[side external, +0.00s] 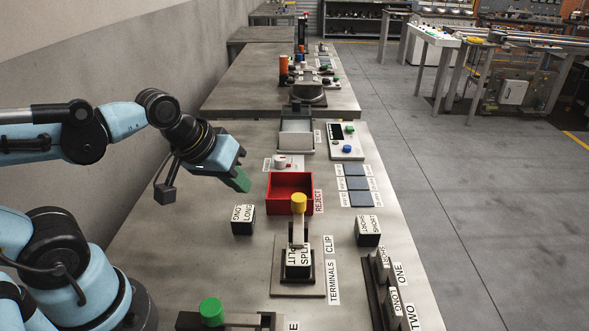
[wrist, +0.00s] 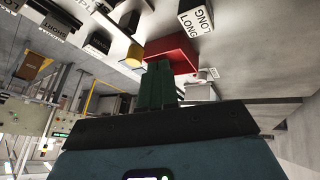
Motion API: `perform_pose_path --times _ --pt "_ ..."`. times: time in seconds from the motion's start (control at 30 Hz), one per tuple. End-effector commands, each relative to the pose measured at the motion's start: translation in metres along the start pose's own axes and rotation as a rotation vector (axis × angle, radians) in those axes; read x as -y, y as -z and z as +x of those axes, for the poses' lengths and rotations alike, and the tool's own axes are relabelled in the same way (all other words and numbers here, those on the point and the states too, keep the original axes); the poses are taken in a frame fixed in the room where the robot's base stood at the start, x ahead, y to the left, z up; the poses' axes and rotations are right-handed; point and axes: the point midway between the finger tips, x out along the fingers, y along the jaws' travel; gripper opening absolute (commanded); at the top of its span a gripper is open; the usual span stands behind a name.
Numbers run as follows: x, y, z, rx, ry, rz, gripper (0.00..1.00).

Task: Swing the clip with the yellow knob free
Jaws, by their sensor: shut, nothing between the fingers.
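The yellow knob (side external: 298,203) tops a pale lever, the clip (side external: 298,230), on a brown base plate (side external: 283,284) signed CLIP and TERMINALS. A dark block (side external: 298,262) with a white top marked SPLIT sits at the foot of the clip between dark posts. Whether the lever presses on the block I cannot tell. My gripper (side external: 240,181) has green fingers, shut and empty, above the table to the left of and beyond the knob, apart from it. In the wrist view the shut fingers (wrist: 157,82) cover part of the red bin, and the yellow knob (wrist: 134,57) shows left of them.
The red REJECT bin (side external: 290,206) stands just behind the clip. Slotted rack (side external: 376,294) is at front right, a green knob (side external: 211,311) at front left. Table is bare at left.

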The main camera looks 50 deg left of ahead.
Motion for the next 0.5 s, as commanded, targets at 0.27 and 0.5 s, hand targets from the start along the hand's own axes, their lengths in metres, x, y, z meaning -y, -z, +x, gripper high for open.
perform_pose_path --times 0.27,0.5 --pt "-0.0003 -0.0056 -0.0034 0.102 0.015 -0.566 0.0" --pt "-0.0022 -0.0101 -0.0075 0.186 0.064 -1.046 0.0"
